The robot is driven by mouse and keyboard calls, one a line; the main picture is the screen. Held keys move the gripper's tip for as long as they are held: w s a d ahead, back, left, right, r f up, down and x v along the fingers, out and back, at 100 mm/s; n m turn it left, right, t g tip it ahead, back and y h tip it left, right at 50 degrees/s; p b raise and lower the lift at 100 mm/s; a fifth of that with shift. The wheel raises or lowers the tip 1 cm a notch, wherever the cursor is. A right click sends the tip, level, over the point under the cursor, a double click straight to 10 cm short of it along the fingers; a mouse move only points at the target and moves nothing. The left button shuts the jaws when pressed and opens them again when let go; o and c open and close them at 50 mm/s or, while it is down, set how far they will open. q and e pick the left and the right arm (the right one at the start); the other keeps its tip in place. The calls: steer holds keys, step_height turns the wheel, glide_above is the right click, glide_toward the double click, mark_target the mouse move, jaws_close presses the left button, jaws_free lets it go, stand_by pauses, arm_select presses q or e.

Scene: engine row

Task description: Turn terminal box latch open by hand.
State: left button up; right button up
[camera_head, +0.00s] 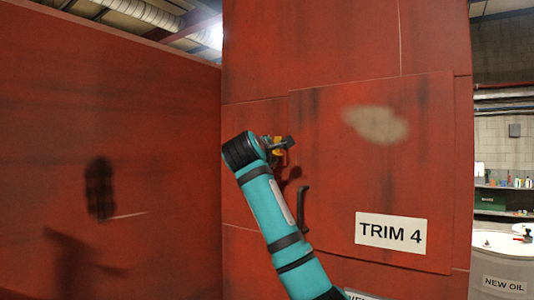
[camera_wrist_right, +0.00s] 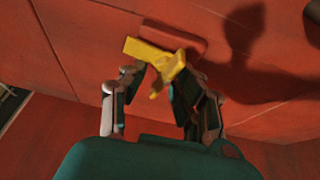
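The terminal box latch (camera_head: 279,145) is a small yellow handle on the red panel, partly hidden by my right gripper in the head view. In the right wrist view the yellow latch (camera_wrist_right: 160,58) sits on a red raised base (camera_wrist_right: 175,35), at the fingertips. My right gripper (camera_head: 284,143) is at the latch. In the wrist view its two fingers (camera_wrist_right: 160,82) stand apart, with a yellow part between the tips. Whether either finger touches it is unclear. My left gripper is not in view.
A black handle (camera_head: 302,208) is on the red panel door (camera_head: 370,180), below and right of the latch. A white label reads TRIM 4 (camera_head: 391,233). A red wall (camera_head: 120,150) closes the left side. A NEW OIL drum (camera_head: 503,263) stands at the far right.

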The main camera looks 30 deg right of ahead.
steer(key=shift+a, duration=0.25)
steer(key=v, duration=1.1)
steer(key=shift+s+a, duration=0.15)
steer(key=shift+s, duration=0.15)
